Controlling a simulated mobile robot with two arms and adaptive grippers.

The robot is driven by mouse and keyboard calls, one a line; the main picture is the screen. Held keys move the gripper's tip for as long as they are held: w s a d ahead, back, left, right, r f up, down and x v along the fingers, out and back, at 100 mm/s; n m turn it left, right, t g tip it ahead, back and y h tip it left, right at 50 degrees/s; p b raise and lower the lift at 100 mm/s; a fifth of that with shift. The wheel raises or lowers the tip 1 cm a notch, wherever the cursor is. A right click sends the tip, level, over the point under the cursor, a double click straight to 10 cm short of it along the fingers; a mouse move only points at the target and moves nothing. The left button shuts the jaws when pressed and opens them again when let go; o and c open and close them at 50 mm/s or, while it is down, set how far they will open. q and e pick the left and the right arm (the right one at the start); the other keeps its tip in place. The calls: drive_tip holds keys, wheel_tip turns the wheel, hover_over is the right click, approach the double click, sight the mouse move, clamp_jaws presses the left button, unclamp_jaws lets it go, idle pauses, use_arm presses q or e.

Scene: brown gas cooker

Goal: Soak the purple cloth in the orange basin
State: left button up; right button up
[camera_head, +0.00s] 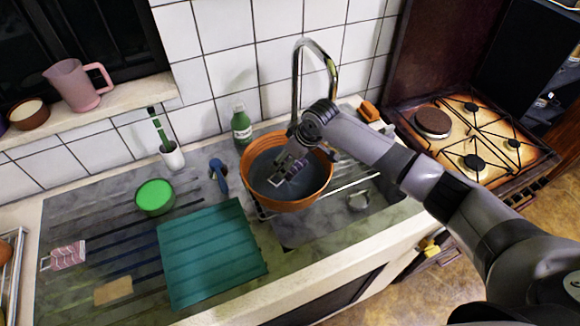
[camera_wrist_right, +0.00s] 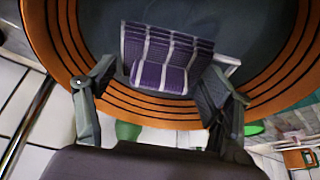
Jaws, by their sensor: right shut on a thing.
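The orange basin (camera_head: 303,202) sits over the sink under the tap, with a grey-blue surface inside that looks like water. My right gripper (camera_head: 288,166) reaches down into the basin. In the right wrist view my right gripper (camera_wrist_right: 158,88) is shut on the purple cloth (camera_wrist_right: 160,77), a folded cloth with pale stripes, held between its two fingers. The cloth is over the basin's inside, near the orange rim (camera_wrist_right: 160,108) in that view. Whether the cloth touches the water I cannot tell. My left gripper is not in view.
The tap (camera_head: 298,80) arches behind the basin, close to my right arm. A green bottle (camera_head: 241,126), blue brush (camera_head: 218,175), green-topped bowl (camera_head: 155,197) and teal mat (camera_head: 210,250) lie to the left. The gas cooker (camera_head: 480,140) is at the right.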

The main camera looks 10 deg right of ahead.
wheel_tip(320, 180, up, 2)
drive_tip(key=shift+r+p, duration=0.15)
drive_tip(key=shift+p, duration=0.65)
drive_tip(key=shift+r, duration=2.3)
idle(3.0)
drive_tip(key=shift+r, duration=1.45)
